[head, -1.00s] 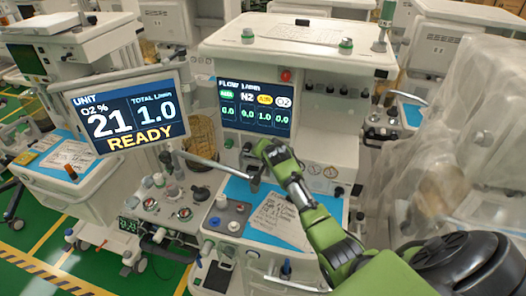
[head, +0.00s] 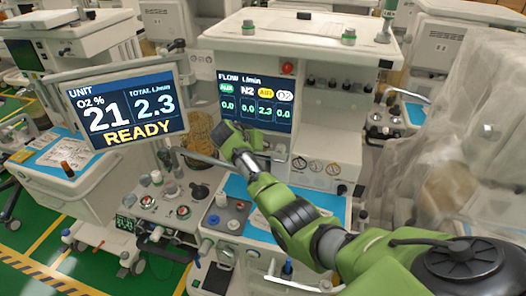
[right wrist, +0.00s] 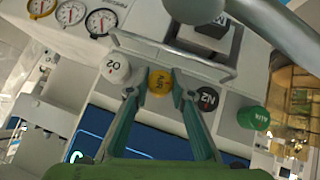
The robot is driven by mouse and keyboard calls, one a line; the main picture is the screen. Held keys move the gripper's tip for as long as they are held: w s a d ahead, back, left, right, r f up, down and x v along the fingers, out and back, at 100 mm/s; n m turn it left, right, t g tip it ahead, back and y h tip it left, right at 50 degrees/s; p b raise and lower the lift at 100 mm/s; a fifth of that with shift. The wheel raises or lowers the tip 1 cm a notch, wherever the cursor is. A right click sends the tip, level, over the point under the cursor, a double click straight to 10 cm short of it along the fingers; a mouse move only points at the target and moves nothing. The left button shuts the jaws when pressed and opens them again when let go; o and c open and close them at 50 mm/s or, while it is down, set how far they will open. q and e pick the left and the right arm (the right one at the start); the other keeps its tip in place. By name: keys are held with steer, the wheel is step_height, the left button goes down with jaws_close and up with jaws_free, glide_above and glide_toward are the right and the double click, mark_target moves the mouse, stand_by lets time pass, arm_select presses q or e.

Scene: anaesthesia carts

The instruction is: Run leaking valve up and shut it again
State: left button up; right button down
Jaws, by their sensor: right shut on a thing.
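The anaesthesia cart's flow screen (head: 254,103) reads 2.3 in the yellow column and 0.0 in the others. The unit screen (head: 124,110) reads O2 21 %, total 2.3 and READY. In the right wrist view, a yellow knob (right wrist: 160,80) sits in a row between a white O2 knob (right wrist: 114,68) and a black N2 knob (right wrist: 207,99), with a green knob (right wrist: 254,118) beyond. My right gripper (right wrist: 155,92) is shut on the yellow knob, one finger on each side. In the head view my right gripper (head: 232,138) hides the knobs under the flow screen. My left gripper is not in view.
A metal rail (right wrist: 180,62) runs close by the knobs. Round gauges (right wrist: 101,21) sit beside them. A blue-topped shelf (head: 262,236) lies below my right arm. Clear plastic sheeting (head: 480,130) hangs on the right. Another cart (head: 75,175) stands at left.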

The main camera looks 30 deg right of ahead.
steer(key=shift+f+h+b, duration=0.15)
steer(key=shift+h+b, duration=0.15)
steer(key=shift+b, duration=0.05)
steer(key=shift+n+g, duration=0.3)
steer(key=c, duration=2)
jaws_free()
steer(key=shift+c, duration=0.2)
steer(key=v, duration=1.2)
